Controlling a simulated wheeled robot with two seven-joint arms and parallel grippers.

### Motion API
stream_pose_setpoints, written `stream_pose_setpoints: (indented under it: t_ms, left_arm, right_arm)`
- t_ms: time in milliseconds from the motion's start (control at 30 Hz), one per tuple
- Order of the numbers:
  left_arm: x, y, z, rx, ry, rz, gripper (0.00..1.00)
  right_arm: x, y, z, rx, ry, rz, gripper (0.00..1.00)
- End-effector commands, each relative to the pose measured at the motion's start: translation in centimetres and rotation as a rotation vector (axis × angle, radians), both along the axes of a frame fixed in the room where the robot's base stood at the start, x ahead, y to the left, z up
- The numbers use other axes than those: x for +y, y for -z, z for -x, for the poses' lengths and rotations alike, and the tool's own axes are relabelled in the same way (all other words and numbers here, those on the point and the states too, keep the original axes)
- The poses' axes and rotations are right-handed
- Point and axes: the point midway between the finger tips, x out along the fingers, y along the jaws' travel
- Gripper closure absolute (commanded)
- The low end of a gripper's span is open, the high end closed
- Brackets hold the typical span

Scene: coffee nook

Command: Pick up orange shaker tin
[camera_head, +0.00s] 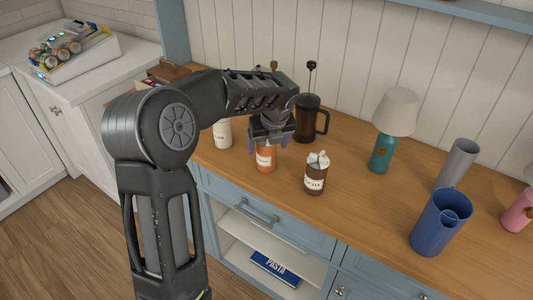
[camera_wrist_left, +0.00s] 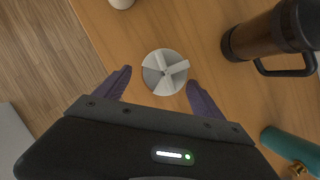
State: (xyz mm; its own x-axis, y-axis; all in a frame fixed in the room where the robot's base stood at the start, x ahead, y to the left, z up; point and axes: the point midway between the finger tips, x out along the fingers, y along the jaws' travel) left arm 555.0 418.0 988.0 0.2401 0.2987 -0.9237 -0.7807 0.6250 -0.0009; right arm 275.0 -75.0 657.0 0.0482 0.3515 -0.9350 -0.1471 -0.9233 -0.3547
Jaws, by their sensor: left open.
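The orange shaker tin (camera_head: 265,160) stands upright on the wooden counter, with a pale label on its side. In the head view its top is hidden by my left gripper (camera_head: 269,143). In the left wrist view, a round top with pale strips across it, which fits the tin (camera_wrist_left: 165,72), lies between and slightly ahead of the purple fingertips (camera_wrist_left: 158,76). The left gripper is open, pointing down over the tin, with a gap on both sides in the wrist view. I cannot tell the exact height of the fingertips against the tin. My right gripper is not in view.
A brown jar (camera_head: 315,180) with white pieces on top stands close right of the tin. A white canister (camera_head: 222,134) is left, a French press (camera_head: 306,122) behind. A teal lamp (camera_head: 381,157), blue cup (camera_head: 438,225) and grey cylinder (camera_head: 457,164) stand farther right.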

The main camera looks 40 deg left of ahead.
Motion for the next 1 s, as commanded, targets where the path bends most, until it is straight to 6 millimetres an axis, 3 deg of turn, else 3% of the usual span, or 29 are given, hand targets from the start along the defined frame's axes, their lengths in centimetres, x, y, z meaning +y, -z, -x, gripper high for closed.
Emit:
stream_pose_setpoints:
  t_ms: [333,967,1000]
  left_arm:
    - [1.4,4.0,-1.2,0.003,-0.001,0.000,0.21]
    - [1.4,4.2,-1.3,0.001,0.000,-0.001,0.21]
    - [1.4,4.2,-1.3,0.001,0.000,-0.001,0.24]
  right_arm:
    - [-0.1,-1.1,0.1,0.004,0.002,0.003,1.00]
    - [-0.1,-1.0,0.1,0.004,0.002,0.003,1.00]
    - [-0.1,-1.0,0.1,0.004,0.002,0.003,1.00]
